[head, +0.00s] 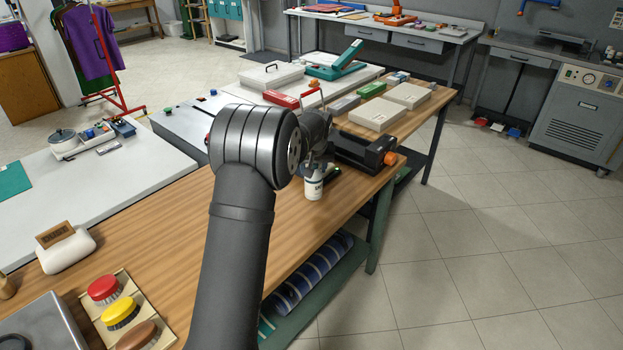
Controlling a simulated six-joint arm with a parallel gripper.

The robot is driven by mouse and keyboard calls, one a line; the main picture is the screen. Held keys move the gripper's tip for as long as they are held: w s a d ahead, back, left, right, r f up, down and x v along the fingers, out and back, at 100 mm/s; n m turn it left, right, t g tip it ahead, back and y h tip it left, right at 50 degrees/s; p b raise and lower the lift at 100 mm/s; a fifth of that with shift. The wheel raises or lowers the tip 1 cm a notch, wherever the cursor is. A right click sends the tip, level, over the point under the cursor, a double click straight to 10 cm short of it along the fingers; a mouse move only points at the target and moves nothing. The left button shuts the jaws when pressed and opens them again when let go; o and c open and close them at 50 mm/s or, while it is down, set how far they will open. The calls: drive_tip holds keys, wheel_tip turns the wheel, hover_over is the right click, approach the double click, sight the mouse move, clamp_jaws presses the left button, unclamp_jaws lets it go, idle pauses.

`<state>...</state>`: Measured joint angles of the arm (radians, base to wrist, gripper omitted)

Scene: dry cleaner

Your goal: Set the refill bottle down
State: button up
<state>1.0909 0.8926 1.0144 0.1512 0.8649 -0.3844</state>
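The refill bottle (314,187) is small and white with a dark label. It is upright over the wooden table, just below the end of my arm and near the table's right edge. My gripper (319,166) points down at the bottle's top, which it partly covers. The fingers are small, dark and partly hidden, so I cannot tell whether they are closed on the bottle. I also cannot tell whether the bottle's base touches the wood.
A black device with an orange knob (389,158) stands close behind the bottle. Pale boxes (376,114) lie farther back. Bare wood (285,222) lies in front. Brushes (120,313) and a white block (67,251) sit at the lower left.

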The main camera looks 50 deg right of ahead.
drive_tip(key=shift+w+f, duration=0.35)
drive_tip(key=shift+w, duration=0.05)
drive_tip(key=shift+f, duration=1.85)
drive_tip(key=o, duration=1.5)
drive_tip(key=shift+f, duration=0.15)
drive_tip(key=v, duration=1.2)
